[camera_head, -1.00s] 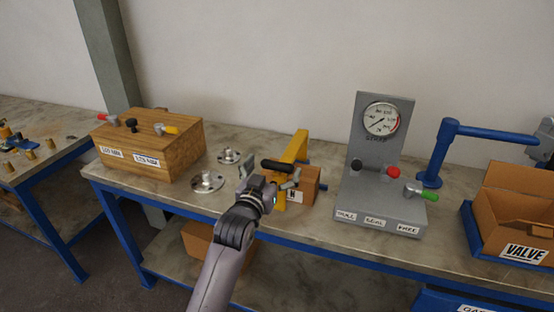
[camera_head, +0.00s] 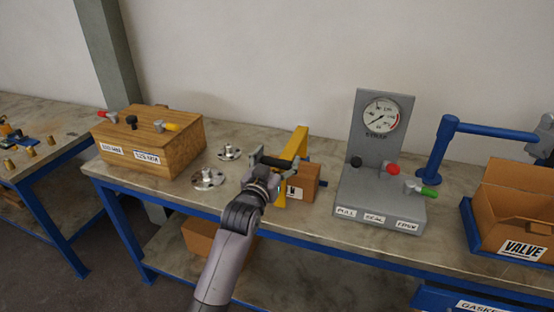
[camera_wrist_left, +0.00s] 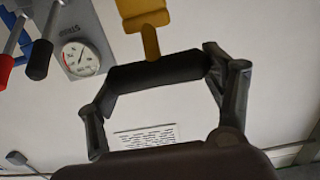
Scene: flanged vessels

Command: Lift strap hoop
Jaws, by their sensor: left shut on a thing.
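The strap hoop (camera_head: 300,145) is a yellow angled bar with a dark crosswise grip. It stands by a small brown box (camera_head: 304,186) at the middle of the bench. My left gripper (camera_head: 272,163) is at the grip on its near side, shut on it. In the left wrist view the black grip (camera_wrist_left: 157,72) spans between the two fingertips, and the yellow stem (camera_wrist_left: 150,40) rises from its middle. My gripper hides part of the hoop's lower end in the head view. My right gripper is not in view.
A grey gauge stand (camera_head: 380,180) with coloured-knob levers is to the right. Metal flanges (camera_head: 207,179) and a wooden block (camera_head: 150,145) with knobs are to the left. A blue post (camera_head: 437,150) and a VALVE carton (camera_head: 510,205) stand at far right.

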